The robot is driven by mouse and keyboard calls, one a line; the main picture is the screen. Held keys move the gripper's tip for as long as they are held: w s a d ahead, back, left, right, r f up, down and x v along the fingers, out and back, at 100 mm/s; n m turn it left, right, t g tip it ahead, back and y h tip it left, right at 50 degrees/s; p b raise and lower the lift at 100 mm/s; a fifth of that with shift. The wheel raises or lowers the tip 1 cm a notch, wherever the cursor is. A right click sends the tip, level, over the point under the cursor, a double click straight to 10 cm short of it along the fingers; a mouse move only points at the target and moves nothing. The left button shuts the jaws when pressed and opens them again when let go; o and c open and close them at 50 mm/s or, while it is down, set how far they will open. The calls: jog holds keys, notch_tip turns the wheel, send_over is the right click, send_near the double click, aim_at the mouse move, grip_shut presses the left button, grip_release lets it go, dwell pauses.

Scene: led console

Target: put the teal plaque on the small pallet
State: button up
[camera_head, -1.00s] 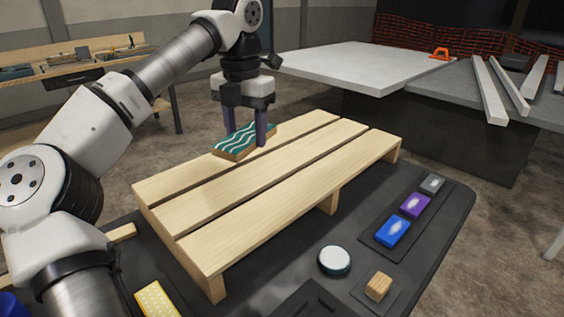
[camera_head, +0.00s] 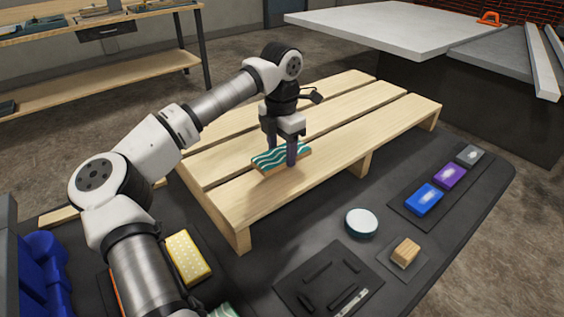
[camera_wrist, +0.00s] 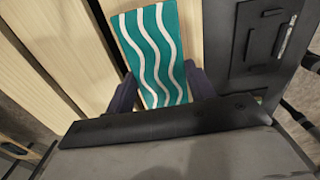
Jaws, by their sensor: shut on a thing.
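The teal plaque (camera_head: 280,156) has white wavy stripes and a wooden edge. My gripper (camera_head: 281,155) is shut on it, with one dark finger on each side. The plaque is over the front part of the small wooden pallet (camera_head: 340,146), close to its slats; I cannot tell whether it touches them. In the wrist view the plaque (camera_wrist: 153,52) sits between the two purple-grey fingers (camera_wrist: 163,92), with pallet slats (camera_wrist: 60,50) beside it. Its near end is hidden by the gripper body.
On the dark mat (camera_head: 310,240) are a blue block (camera_head: 424,199), a purple block (camera_head: 450,175), a grey block (camera_head: 470,155), a round white-topped disc (camera_head: 361,222), a small wooden block (camera_head: 405,251) and a yellow dotted block (camera_head: 187,256). The pallet's back slats are clear.

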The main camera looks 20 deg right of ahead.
aim_at(282, 175)
jog(key=shift+f, duration=2.35)
jog(key=shift+f, duration=0.15)
jog(key=o, duration=1)
jog(key=shift+o, duration=0.2)
notch_tip(282, 175, up, 12)
jog(key=shift+r, duration=0.2)
